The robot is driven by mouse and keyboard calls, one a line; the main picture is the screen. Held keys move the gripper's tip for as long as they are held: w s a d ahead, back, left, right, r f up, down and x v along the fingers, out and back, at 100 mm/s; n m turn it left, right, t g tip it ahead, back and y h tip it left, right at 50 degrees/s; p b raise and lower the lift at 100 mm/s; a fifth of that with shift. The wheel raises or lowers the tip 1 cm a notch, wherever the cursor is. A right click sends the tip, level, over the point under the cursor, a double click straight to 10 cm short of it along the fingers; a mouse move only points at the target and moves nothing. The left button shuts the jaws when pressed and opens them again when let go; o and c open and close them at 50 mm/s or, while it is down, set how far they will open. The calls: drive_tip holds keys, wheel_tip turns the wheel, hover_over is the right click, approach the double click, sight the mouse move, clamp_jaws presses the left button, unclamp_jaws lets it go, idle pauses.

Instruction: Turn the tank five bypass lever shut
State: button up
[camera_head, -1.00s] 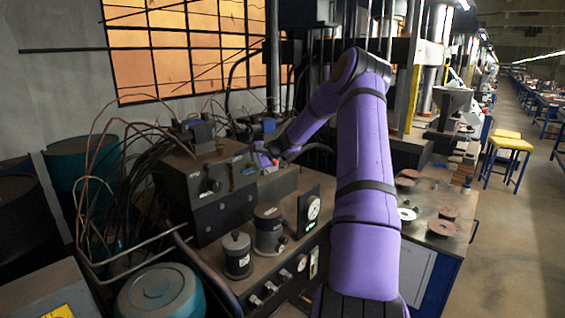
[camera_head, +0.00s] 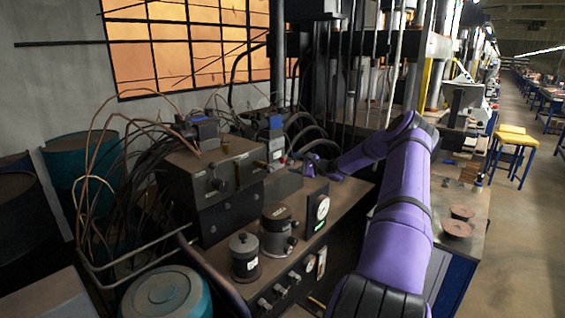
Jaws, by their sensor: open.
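My gripper (camera_head: 304,163) is at the end of my purple arm, above the bench behind the round gauge (camera_head: 321,208). It is open, small and partly dark, and I see nothing between its fingers. It is just right of a blue-topped unit (camera_head: 272,124) with a pale label. I cannot tell whether it touches anything. Several small levers or taps (camera_head: 265,304) line the bench's front panel. Two dark lidded canisters, one in front (camera_head: 244,258) and one behind (camera_head: 277,230), stand on the bench with small labels I cannot read. Which lever belongs to tank five is not clear.
Dark hoses loop behind my gripper. A teal drum (camera_head: 167,296) stands front left. The floor at right (camera_head: 510,240) is clear.

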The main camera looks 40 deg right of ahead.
sight(282, 160)
drive_tip(key=shift+x, duration=3.1)
clamp_jaws()
